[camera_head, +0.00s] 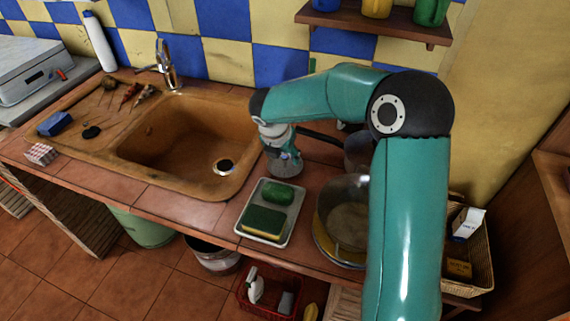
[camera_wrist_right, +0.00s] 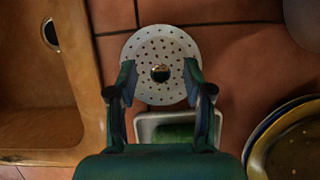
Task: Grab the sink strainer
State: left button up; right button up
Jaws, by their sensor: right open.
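The sink strainer (camera_wrist_right: 152,50) is a pale round disc with small holes and a dark and shiny knob in its middle. It lies on the tiled counter to the right of the sink, where the head view shows its edge (camera_head: 288,171) under my gripper. My right gripper (camera_head: 287,156) points down over it. In the right wrist view, the open fingers (camera_wrist_right: 160,72) are on either side of the knob, over the disc. Whether they touch the strainer I cannot tell. My left gripper is not in view.
A tray (camera_head: 240,229) with a sponge (camera_head: 263,222) and a green bar (camera_head: 278,193) sits just in front of the strainer.

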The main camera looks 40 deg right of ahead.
jog(key=shift+w+d+f, duration=0.1)
jog(key=shift+d+f, duration=0.15)
jog(key=shift+f, duration=0.45)
grip_shut()
jog(key=shift+r, duration=0.15)
